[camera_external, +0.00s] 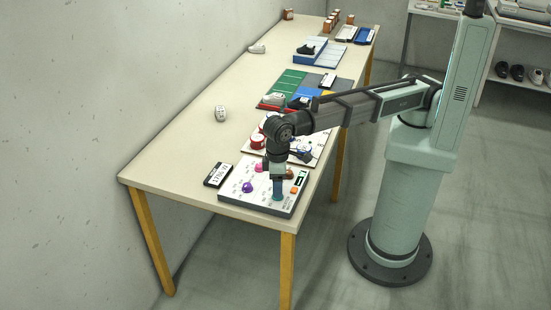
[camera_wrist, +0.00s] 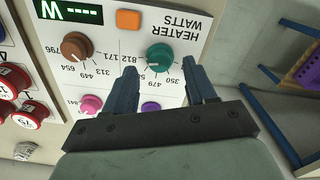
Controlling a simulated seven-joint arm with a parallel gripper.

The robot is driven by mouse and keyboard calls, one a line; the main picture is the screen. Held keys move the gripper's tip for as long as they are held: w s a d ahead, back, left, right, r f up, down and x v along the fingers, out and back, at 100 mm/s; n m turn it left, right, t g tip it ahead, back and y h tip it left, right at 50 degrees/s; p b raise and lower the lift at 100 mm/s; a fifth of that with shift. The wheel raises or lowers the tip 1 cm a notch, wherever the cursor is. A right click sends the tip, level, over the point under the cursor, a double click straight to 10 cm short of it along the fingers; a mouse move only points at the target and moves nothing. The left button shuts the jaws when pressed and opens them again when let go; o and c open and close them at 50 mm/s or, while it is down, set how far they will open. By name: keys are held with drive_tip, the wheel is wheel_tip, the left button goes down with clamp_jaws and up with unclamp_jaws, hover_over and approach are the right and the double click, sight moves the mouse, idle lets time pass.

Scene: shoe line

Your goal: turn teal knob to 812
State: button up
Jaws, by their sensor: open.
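The teal knob (camera_wrist: 160,55) sits on a white control panel (camera_wrist: 222,8) whose print appears upside down in the wrist view, with "HEATER WATTS" beside the knob. Numbers 812, 479 and 350 ring it; 812 is at its left in the picture. A small pale mark shows on the knob's lower left, but I cannot tell its exact setting. My gripper (camera_wrist: 159,67) is open, with one finger on each side of the knob in the picture and a gap to both. In the external view my gripper (camera_external: 278,188) points down over the panel's near part, largely hiding the knob.
A brown knob (camera_wrist: 76,46), a pink knob (camera_wrist: 91,103), a purple knob (camera_wrist: 151,106) and an orange button (camera_wrist: 128,19) share the panel. The display (camera_wrist: 68,10) shows W and dashes. A black label device (camera_external: 218,175) lies left of the panel. Another board (camera_external: 252,155) stands behind.

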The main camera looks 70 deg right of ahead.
wheel_tip(320, 180, up, 12)
idle(0.5)
drive_tip(key=shift+s+f, duration=0.1)
idle(0.4)
